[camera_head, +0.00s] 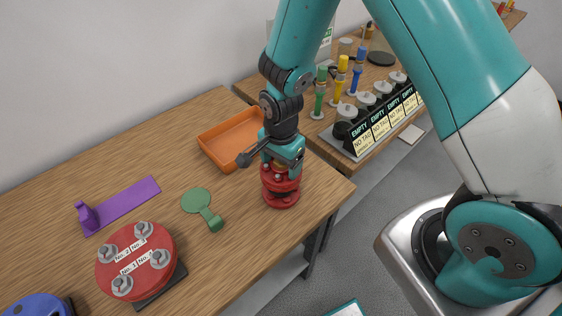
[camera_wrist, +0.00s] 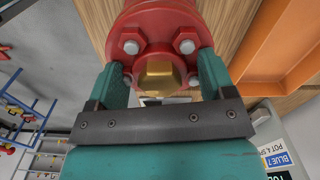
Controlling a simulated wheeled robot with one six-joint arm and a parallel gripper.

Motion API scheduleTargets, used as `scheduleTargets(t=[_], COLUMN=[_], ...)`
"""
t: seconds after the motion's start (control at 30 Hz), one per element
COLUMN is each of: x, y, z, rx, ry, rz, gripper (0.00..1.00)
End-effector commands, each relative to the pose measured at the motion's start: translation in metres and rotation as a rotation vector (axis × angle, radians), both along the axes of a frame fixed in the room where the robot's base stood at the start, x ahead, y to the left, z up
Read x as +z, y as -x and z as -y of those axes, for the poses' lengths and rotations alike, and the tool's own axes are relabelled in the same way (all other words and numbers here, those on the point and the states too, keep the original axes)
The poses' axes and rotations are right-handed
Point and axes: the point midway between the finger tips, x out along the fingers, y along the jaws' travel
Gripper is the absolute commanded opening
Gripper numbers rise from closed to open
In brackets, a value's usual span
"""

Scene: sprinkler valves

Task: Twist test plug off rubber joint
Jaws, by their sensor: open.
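A red flanged joint (camera_head: 281,190) stands on the wooden table near its right corner. In the wrist view the red flange (camera_wrist: 158,20) shows several bolts, and a brass hex plug (camera_wrist: 159,75) sits at its centre. My gripper (camera_wrist: 161,80) is open, with one teal finger on each side of the brass plug. In the head view my gripper (camera_head: 283,158) points down right over the joint and hides most of the plug. I cannot tell whether the fingers touch the plug.
An orange tray (camera_head: 207,150) lies just behind my gripper. A green paddle-shaped piece (camera_head: 197,200), a purple holder (camera_head: 125,207) and a red round fixture (camera_head: 138,247) are on the left. A second table (camera_head: 330,122) carries a rack labelled EMPTY (camera_head: 385,125).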

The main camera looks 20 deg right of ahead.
Motion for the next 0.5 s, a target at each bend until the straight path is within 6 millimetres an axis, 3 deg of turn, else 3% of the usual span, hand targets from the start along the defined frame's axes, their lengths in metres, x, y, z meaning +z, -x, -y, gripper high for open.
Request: scheduleTargets(t=[0.5], x=[0.055], y=[0.000], z=[0.000], rx=[0.000], ry=[0.000], rz=[0.000], gripper=[0.76])
